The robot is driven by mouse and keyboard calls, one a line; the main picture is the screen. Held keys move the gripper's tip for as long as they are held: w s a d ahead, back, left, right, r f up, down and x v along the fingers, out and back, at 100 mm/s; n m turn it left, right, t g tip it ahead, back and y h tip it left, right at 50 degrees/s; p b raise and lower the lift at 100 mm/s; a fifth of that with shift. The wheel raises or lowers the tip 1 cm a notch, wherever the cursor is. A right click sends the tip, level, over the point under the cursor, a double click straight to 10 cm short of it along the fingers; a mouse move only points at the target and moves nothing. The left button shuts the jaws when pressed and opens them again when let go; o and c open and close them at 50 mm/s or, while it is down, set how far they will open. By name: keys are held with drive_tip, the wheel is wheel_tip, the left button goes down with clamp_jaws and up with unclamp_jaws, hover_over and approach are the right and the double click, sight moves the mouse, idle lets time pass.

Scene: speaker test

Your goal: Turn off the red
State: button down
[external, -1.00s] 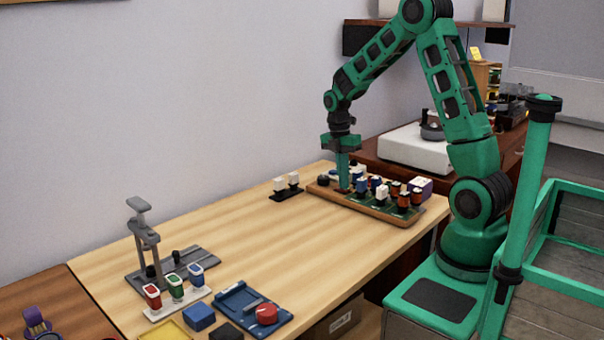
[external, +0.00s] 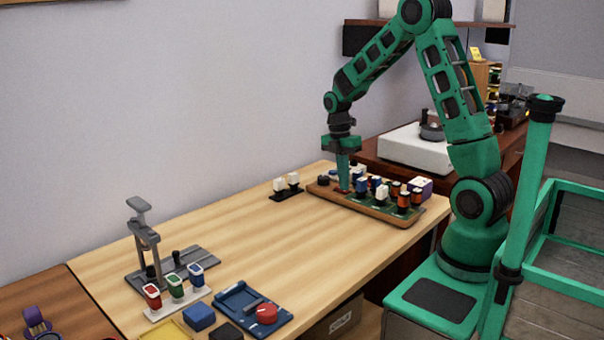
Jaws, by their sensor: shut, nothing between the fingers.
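My gripper (external: 344,188) points straight down with its fingers shut, at the left part of a wooden-edged board (external: 376,211) at the table's far end. A small dark red patch shows at the fingertips; whether they touch it I cannot tell, and the fingers hide part of it. Which red thing the task means is not clear from this view.
Blue-and-white (external: 362,186) and orange-and-black parts (external: 403,201) stand close right of my gripper on the board. A black knob (external: 323,180) is just left of it. A grey press-like stand (external: 148,250) is at the front left. The table's middle is clear.

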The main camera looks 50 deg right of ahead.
sight(338, 187)
drive_tip(key=shift+w, duration=0.35)
drive_tip(key=shift+w+f, duration=0.3)
drive_tip(key=shift+w, duration=0.05)
drive_tip(key=shift+s, duration=0.1)
wheel_tip(338, 187, up, 14)
drive_tip(key=w, duration=0.2)
drive_tip(key=shift+w+r, duration=0.15)
drive_tip(key=shift+w, duration=0.1)
drive_tip(key=shift+s+a+r, duration=0.1)
drive_tip(key=shift+s+r, duration=0.1)
drive_tip(key=shift+s, duration=0.6)
